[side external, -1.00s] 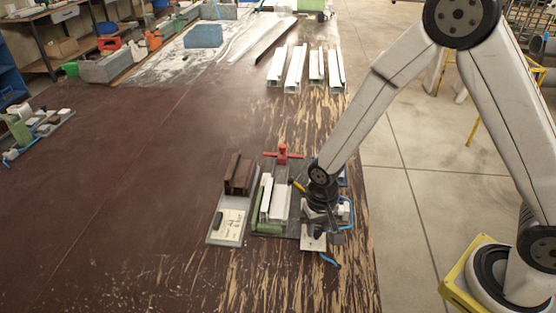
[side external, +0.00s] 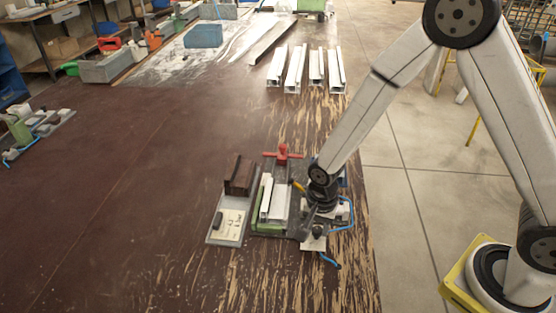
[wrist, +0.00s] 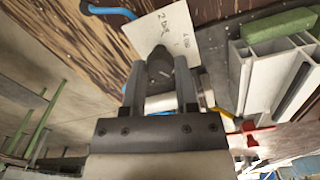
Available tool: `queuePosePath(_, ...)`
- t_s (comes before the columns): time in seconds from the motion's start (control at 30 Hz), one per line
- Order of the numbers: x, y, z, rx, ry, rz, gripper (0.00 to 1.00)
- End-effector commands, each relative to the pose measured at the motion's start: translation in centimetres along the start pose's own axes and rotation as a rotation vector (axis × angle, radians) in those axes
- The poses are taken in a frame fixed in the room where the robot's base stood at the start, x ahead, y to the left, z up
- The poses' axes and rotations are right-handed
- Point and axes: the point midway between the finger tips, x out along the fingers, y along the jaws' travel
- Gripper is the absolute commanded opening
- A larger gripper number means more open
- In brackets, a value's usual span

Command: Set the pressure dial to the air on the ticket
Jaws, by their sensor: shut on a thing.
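The pressure dial has a dark grey knob (wrist: 160,66) standing on a pale plate (wrist: 195,40) marked "2 bar" and a second, less legible bar figure. My gripper (wrist: 160,78) is shut on the knob, one finger on each side. In the side view my gripper (side external: 317,222) reaches down at the right end of the clamp fixture, over the pale dial plate (side external: 313,244). The knob's pointer and exact setting cannot be made out. A pale ticket (side external: 231,223) lies on a grey board left of the fixture; its writing is too small to read.
The fixture holds a white profile (side external: 266,197) beside a green block (side external: 267,226); a red clamp handle (side external: 283,153) stands behind. A brown profile piece (side external: 239,175) sits at left. Blue hose (side external: 330,260) runs by the dial. Several white profiles lie further back.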

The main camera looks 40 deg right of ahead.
Motion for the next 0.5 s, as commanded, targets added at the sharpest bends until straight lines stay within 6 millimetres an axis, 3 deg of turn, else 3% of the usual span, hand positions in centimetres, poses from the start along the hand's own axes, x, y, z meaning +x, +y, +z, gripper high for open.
queuePosePath(0.43, -0.01, 0.01, 0.04, 0.013, -0.001, 0.001, 0.00)
queuePosePath(0.47, -0.01, 0.01, 0.04, 0.013, -0.001, 0.001, 0.47)
queuePosePath(0.5, -0.01, 0.01, 0.04, 0.013, -0.001, 0.001, 0.60)
